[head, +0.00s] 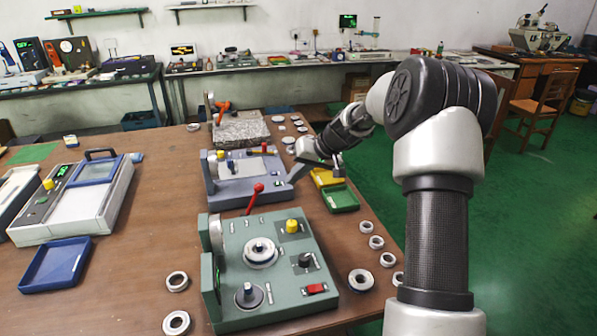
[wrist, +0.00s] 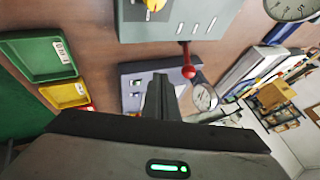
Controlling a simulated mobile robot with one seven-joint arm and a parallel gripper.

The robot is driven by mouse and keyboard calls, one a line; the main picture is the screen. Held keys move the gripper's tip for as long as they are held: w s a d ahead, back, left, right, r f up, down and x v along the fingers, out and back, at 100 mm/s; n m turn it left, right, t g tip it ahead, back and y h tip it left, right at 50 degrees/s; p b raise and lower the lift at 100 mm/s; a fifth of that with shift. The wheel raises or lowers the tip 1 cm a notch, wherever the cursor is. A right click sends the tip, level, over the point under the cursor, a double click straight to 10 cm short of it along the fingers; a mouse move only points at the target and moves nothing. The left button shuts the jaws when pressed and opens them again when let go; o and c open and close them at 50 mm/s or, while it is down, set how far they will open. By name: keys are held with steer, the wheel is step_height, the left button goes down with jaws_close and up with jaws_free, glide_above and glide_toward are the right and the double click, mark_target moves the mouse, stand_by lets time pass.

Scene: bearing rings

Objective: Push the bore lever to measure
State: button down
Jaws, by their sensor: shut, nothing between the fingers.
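A lever with a red ball knob (head: 259,187) rises from the rear edge of the green gauge station (head: 225,255). The knob also shows in the wrist view (wrist: 188,72), near the edge of the station (wrist: 215,25). My gripper (head: 292,176) is shut and empty, over the right side of the blue-grey station (head: 240,188). In the wrist view its fingers (wrist: 162,82) are just left of the knob, with a visible gap. In the head view the fingers are to the right of the knob. Which lever is the bore lever cannot be told by label.
Yellow (head: 325,177) and green (head: 341,198) trays lie right of the blue-grey station. Several rings lie along the right table edge; two more lie left of the green station. A granite block (head: 240,131) stands behind. A dial (wrist: 205,97) shows in the wrist view.

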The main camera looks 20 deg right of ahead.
steer(key=w+a+f, duration=0.2)
steer(key=a+f, duration=0.1)
steer(key=a, duration=0.2)
steer(key=shift+w+a, duration=0.25)
steer(key=shift+a, duration=0.1)
steer(key=shift+r, duration=0.1)
steer(key=a+r+n+h+p, duration=0.2)
steer(key=a+h+p, duration=0.4)
steer(key=a, duration=0.8)
steer(key=shift+h, duration=1.2)
